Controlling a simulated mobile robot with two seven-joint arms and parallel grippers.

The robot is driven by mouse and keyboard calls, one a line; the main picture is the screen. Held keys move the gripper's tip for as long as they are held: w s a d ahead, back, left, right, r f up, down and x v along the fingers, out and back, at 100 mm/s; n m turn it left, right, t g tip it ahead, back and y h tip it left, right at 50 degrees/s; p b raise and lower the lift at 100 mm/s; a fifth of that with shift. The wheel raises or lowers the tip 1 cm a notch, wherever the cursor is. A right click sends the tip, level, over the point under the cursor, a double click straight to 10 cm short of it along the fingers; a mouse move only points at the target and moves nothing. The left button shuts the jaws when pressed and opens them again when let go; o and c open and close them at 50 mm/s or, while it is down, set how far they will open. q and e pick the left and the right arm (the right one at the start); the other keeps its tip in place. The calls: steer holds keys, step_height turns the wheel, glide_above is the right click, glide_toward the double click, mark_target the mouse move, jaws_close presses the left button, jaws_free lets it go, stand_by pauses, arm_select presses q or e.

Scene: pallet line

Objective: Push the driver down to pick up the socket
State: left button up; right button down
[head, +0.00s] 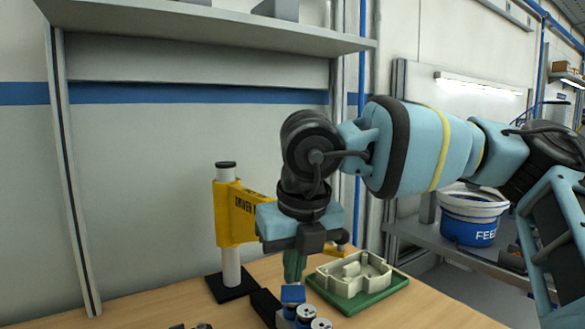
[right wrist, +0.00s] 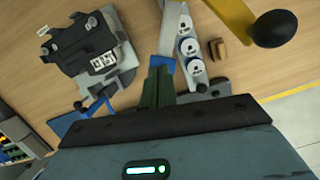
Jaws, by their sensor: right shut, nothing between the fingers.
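The yellow driver stand (head: 235,215), with "DRIVER" lettering, rises on a pale post from a black base at the back of the table. Its arm runs right behind my right gripper, which hides much of it. In the right wrist view a yellow arm with a black knob (right wrist: 272,28) shows at the top right. My right gripper (head: 293,268) points down with its green fingers shut and empty, just above and behind a blue block (head: 293,295). Round white-topped pieces, perhaps sockets (head: 305,313), stand in a row beside the block. The driver's tip is hidden. My left gripper is not in view.
A cream housing (head: 352,275) sits in a green tray (head: 375,293) to the right. A dark fixture (right wrist: 85,45) lies on the wooden table in the right wrist view. A blue bucket (head: 470,215) stands on a side shelf. The table's left front is mostly clear.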

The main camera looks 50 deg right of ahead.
mark_target(294, 293)
steer(key=shift+f, duration=0.1)
steer(key=shift+f+b, duration=0.45)
steer(key=shift+f, duration=0.05)
steer(key=shift+b+x, duration=0.75)
steer(key=shift+x, duration=0.1)
steer(key=shift+s+a+f+b, duration=0.1)
steer(key=shift+s+f+b, duration=0.15)
steer(key=shift+f+b, duration=0.4)
steer(key=shift+s+b+x, duration=0.25)
steer(key=shift+b+x, duration=0.65)
steer(key=shift+x, duration=0.25)
steer(key=shift+a, duration=0.1)
steer(key=shift+s+f+b, duration=0.1)
steer(key=shift+f+b, duration=0.4)
steer(key=shift+b, duration=0.1)
steer(key=shift+r, duration=0.1)
steer(key=shift+r, duration=0.1)
